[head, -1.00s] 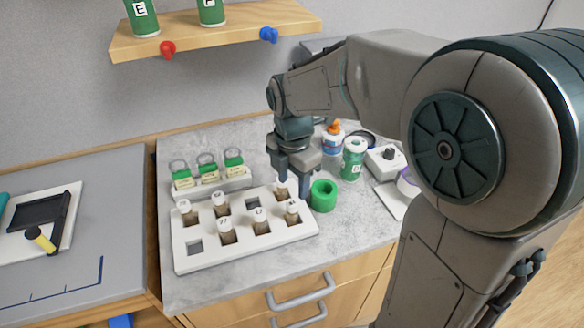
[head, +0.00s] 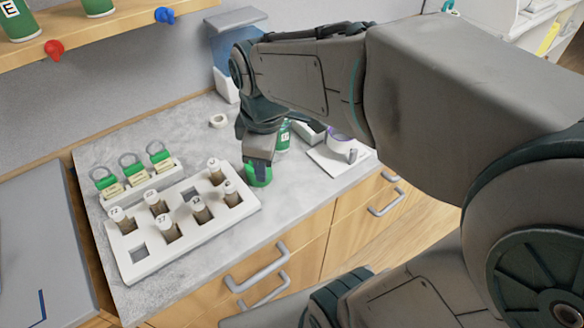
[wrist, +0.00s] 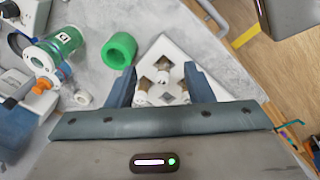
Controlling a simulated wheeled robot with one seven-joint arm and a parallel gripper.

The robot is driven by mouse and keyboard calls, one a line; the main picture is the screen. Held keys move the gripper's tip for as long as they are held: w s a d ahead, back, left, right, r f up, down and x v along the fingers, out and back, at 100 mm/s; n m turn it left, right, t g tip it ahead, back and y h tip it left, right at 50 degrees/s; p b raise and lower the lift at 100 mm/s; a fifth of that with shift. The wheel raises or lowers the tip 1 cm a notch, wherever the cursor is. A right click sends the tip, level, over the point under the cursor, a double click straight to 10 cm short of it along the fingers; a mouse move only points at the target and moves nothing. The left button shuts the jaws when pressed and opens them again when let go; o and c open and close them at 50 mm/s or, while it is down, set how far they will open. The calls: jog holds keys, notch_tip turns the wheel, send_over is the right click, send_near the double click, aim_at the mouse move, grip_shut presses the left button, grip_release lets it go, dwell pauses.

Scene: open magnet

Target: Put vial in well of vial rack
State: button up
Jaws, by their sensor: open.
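The white vial rack (head: 250,207) lies on the counter with several white-capped brown vials upright in its wells. One vial (head: 215,170) stands in the back right well, another (head: 231,192) in the front right well. Two wells are empty: the front left well (head: 138,252) and a back-row well (head: 190,196).
The green ring (head: 262,182) sits right of the rack; it also shows in the wrist view (wrist: 119,50). A holder with green-topped items (head: 140,188) is behind the rack. A green-labelled jar (head: 282,138) and white items stand further right. Bare counter lies in front.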

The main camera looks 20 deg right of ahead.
jog(key=s+d+f+m+t, duration=0.1)
jog(key=s+d+m, duration=0.3)
jog(key=m, duration=0.8)
jog(key=shift+s+f+t, duration=0.3)
jog(key=shift+s+f, duration=0.1)
jog(key=shift+s, duration=0.75)
jog(key=shift+d, duration=0.15)
